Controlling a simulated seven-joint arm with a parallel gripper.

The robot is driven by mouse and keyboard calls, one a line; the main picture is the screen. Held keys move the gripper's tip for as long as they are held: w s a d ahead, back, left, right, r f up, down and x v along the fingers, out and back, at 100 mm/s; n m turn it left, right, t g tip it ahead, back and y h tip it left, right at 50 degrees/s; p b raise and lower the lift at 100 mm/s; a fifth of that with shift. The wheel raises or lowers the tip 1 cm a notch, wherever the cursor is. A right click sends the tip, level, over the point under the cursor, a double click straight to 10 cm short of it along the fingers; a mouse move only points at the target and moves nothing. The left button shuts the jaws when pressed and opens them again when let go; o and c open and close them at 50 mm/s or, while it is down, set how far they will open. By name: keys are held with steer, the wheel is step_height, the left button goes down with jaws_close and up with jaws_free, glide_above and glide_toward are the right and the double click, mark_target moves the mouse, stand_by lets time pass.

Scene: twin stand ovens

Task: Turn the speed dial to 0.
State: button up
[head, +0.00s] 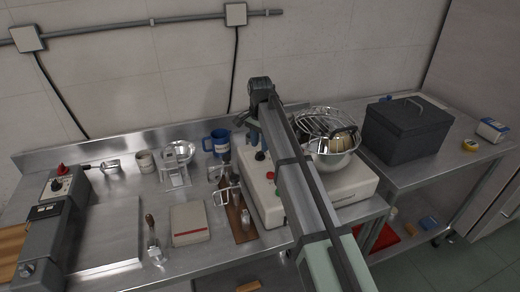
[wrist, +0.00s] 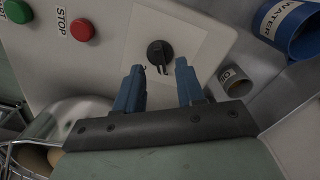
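The speed dial is a small black knob (wrist: 160,52) on a pale square plate of the white machine in the wrist view. It also shows as a dark knob (head: 260,156) in the head view, on the left part of the machine's top. Its scale marks are too faint to read, so I cannot tell its setting. My gripper (wrist: 158,76) is open, its two blue fingers apart with the dial ahead between their tips. It seems not to touch the dial. In the head view my gripper (head: 254,133) is partly hidden by my arm.
A red STOP button (wrist: 82,30) and a green button (wrist: 18,11) sit left of the dial. A blue WATER container (wrist: 290,32) and a small grey cup (wrist: 235,80) stand at right. A metal bowl (head: 332,158) is on the machine. A dark box (head: 405,135) stands right.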

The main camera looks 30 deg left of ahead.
mark_target(260, 152)
steer(key=shift+f, duration=1.55)
jaws_close()
